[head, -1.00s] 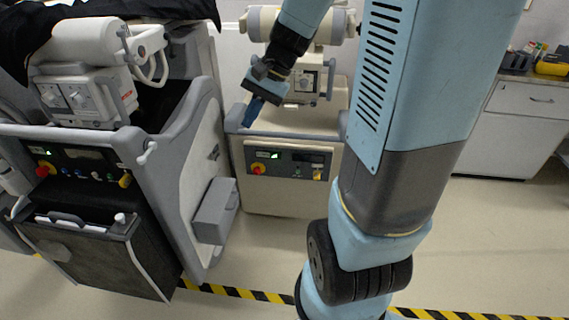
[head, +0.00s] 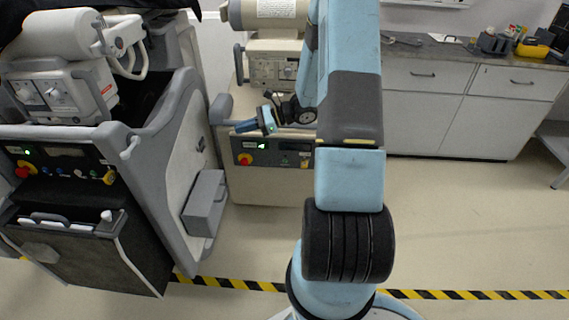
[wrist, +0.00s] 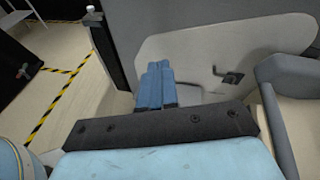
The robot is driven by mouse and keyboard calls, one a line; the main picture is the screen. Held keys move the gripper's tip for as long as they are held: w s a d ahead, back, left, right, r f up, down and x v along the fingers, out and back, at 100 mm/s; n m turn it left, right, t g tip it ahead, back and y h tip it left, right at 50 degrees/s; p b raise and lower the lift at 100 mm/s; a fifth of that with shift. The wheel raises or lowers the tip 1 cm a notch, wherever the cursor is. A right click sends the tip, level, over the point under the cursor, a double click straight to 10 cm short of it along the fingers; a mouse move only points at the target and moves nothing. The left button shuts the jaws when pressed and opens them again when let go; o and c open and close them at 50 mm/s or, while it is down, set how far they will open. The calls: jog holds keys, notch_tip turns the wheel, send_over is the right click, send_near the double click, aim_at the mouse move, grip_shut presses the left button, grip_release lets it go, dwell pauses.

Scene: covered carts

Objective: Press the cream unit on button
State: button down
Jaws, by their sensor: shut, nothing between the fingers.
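The cream unit (head: 262,190) stands behind my arm in the head view. Its dark front panel (head: 272,152) carries a lit green display (head: 262,145), a red and yellow knob (head: 245,159), a small green button (head: 284,162) and a yellow part at the right. I cannot read which control is the on button. My gripper (head: 240,127) is just above the panel's upper left, its blue fingers together and pointing left, apart from the buttons. In the wrist view the shut, empty fingers (wrist: 158,70) point towards a grey-white side wall; the panel is not visible there.
A grey cart (head: 165,190) with its own button panel (head: 60,165) stands close on the left, its grey side box (head: 204,200) facing the cream unit. A cabinet (head: 450,105) with tools on top is at the back right. Floor at right is clear.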

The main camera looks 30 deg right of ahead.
aim_at(285, 161)
jog(key=d+f+m+t+h, duration=0.3)
jog(key=d+f+m, duration=0.2)
jog(key=f, duration=0.6)
jog(key=d+f+m+t+h, duration=0.4)
jog(key=f+m, duration=0.4)
jog(key=f, duration=0.3)
jog(key=s+d+f+m+t+h, duration=0.1)
jog(key=d+f+m+t+h, duration=0.2)
jog(key=d+f+m, duration=0.3)
notch_tip(285, 161, down, 6)
jog(key=shift+r+m+h, duration=0.15)
jog(key=shift+m+h, duration=0.15)
jog(key=shift+m, duration=0.5)
jog(key=w+d, duration=0.5)
jog(key=w, duration=0.2)
jog(key=shift+w+d+r, duration=0.1)
jog(key=shift+w+d, duration=0.35)
jog(key=shift+w, duration=0.3)
dwell(0.9)
jog(key=shift+s+a, duration=0.1)
jog(key=shift+s, duration=0.05)
jog(key=shift+s+a, duration=0.4)
jog(key=shift+s, duration=0.2)
dwell(0.3)
